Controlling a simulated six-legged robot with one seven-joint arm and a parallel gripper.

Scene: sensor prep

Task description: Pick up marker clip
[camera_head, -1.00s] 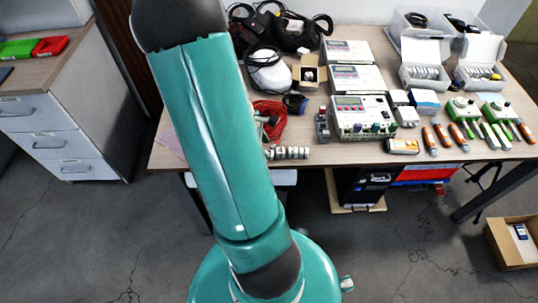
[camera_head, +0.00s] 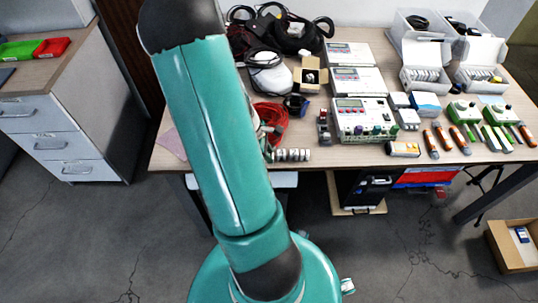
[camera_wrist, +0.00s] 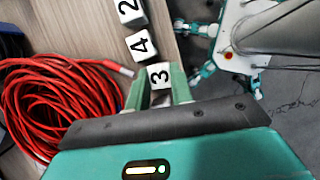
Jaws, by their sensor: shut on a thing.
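The marker clips are small white blocks with black numbers. In the wrist view my gripper (camera_wrist: 158,80) has its two green fingers closed on either side of the clip marked 3 (camera_wrist: 159,76). The clip marked 4 (camera_wrist: 141,44) lies just beyond it, and the clip marked 2 (camera_wrist: 131,11) is farther up at the top edge. I cannot tell whether the held clip touches the table.
A coil of red cable (camera_wrist: 55,105) lies left of my gripper, its plug end close to the fingers. The wooden table (camera_head: 330,158) also carries meters (camera_head: 363,118), a sensor box (camera_head: 310,75) and several orange-handled tools. The table edge is close on the right in the wrist view.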

